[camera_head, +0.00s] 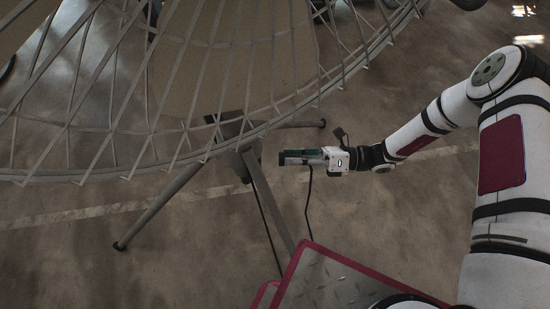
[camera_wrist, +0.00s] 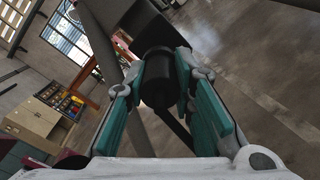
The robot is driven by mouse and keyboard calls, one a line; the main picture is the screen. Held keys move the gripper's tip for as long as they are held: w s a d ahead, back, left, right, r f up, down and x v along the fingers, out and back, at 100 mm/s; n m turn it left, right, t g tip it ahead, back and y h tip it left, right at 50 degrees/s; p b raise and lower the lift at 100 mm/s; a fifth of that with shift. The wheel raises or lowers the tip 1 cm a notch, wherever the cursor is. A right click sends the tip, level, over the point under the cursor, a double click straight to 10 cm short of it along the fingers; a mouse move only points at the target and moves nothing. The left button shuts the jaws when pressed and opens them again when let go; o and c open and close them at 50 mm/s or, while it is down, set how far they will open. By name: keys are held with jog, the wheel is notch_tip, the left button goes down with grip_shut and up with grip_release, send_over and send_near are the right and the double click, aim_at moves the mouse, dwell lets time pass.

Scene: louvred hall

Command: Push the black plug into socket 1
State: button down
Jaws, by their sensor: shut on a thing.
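My gripper (camera_head: 284,158) is at the middle of the head view, its teal-padded fingers pointing left. In the wrist view, my gripper (camera_wrist: 158,72) is shut on the black plug (camera_wrist: 158,82), a dark cylinder between the pads. A black cable (camera_head: 308,205) hangs from the gripper in the head view. Ahead of the plug is a dark housing (camera_wrist: 143,28), which also shows on the dish stand (camera_head: 238,150). In the head view a small gap shows between fingertips and housing. I see no socket face or number, and cannot tell whether the plug touches the housing.
A large lattice dish (camera_head: 180,90) overhangs the stand. The stand's splayed legs (camera_head: 160,205) rest on the bare floor; one runs down below my gripper. A second cable (camera_head: 268,230) hangs from the housing. A red-edged metal plate (camera_head: 330,285) lies at the bottom.

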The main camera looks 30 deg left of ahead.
jog(key=shift+v, duration=1.1)
